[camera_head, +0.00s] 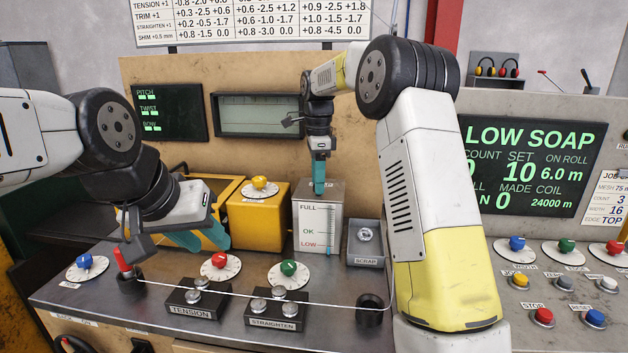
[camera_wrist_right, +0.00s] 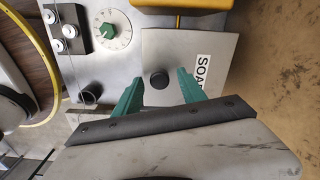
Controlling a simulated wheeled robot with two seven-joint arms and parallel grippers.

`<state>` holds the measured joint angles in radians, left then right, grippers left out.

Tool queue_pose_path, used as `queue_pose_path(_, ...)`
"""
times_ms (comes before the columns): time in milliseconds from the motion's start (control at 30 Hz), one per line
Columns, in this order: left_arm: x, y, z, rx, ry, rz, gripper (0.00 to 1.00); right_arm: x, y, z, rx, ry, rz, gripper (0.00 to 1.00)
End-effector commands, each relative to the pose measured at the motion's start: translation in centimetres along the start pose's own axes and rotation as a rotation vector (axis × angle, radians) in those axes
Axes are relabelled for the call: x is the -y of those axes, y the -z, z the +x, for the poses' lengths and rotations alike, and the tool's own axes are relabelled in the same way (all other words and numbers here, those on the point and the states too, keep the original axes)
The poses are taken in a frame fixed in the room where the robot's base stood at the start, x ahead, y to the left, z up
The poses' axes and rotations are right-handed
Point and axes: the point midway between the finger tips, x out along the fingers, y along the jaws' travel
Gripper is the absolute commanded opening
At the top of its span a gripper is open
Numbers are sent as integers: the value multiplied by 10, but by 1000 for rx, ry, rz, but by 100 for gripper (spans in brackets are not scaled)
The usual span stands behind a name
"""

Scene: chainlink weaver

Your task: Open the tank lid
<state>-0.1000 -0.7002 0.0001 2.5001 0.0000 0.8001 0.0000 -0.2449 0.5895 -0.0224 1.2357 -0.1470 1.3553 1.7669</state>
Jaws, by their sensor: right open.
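The soap tank (camera_head: 312,228) is a grey box with a FULL, OK and LOW gauge on its front. In the right wrist view its flat grey lid (camera_wrist_right: 208,55) bears a SOAP label and a round black knob (camera_wrist_right: 159,81). The lid looks closed. My right gripper (camera_head: 319,188) is over the tank top. In the wrist view its green fingers (camera_wrist_right: 158,88) are open, one on each side of the knob, with gaps visible between. My left gripper (camera_head: 203,242) is open and empty, low over the bench left of the yellow box.
A yellow box (camera_head: 258,215) with a dial stands left of the tank, and a scrap bin (camera_head: 365,245) stands right. A wire (camera_head: 230,294) runs past the tension (camera_head: 192,300) and straightening rollers (camera_head: 275,310) in front. Several dials sit on the bench.

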Motion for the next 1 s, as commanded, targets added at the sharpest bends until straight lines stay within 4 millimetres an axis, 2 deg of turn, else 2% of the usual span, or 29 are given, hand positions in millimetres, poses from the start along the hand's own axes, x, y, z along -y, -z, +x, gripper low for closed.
queue_pose_path(233,0,0,0,0,0,0,36,0,0,1,0,1,-1,48)
queue_pose_path(267,0,0,0,0,0,0,36,0,0,1,0,1,-1,44)
queue_pose_path(400,0,0,0,0,0,0,36,0,0,1,0,0,-1,17)
queue_pose_path(500,0,0,0,0,0,0,36,0,0,1,0,1,-1,0)
queue_pose_path(1000,0,0,0,0,0,0,36,0,0,1,0,2,-1,0)
